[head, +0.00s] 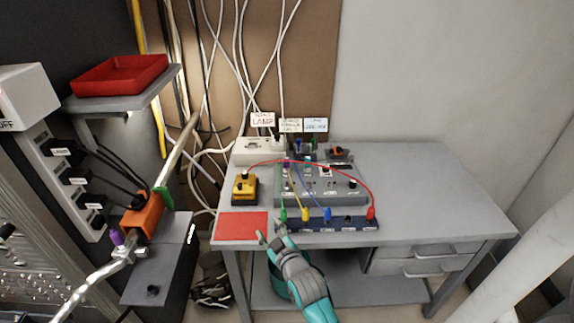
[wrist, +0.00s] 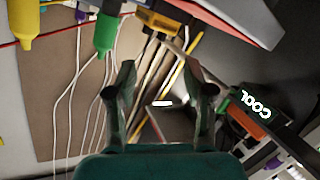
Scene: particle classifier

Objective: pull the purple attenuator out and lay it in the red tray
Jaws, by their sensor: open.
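A purple piece, likely the attenuator (head: 117,238), stands upright on the metal fitting of the pipe line at the lower left of the head view. A small purple piece also shows near the lower right edge of the wrist view (wrist: 275,162). The red tray (head: 120,75) sits on a grey shelf at the upper left and looks empty. My gripper (head: 271,233) is open and empty at the table's front edge, well to the right of the purple piece. Its spread fingers show in the wrist view (wrist: 164,75) with nothing between them.
An orange block (head: 141,215) and a green piece (head: 162,197) sit on the pipe beside the purple piece. A flat red mat (head: 242,226) lies on the table. Control boxes with coloured leads stand behind my gripper. The table's right side (head: 430,185) is clear.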

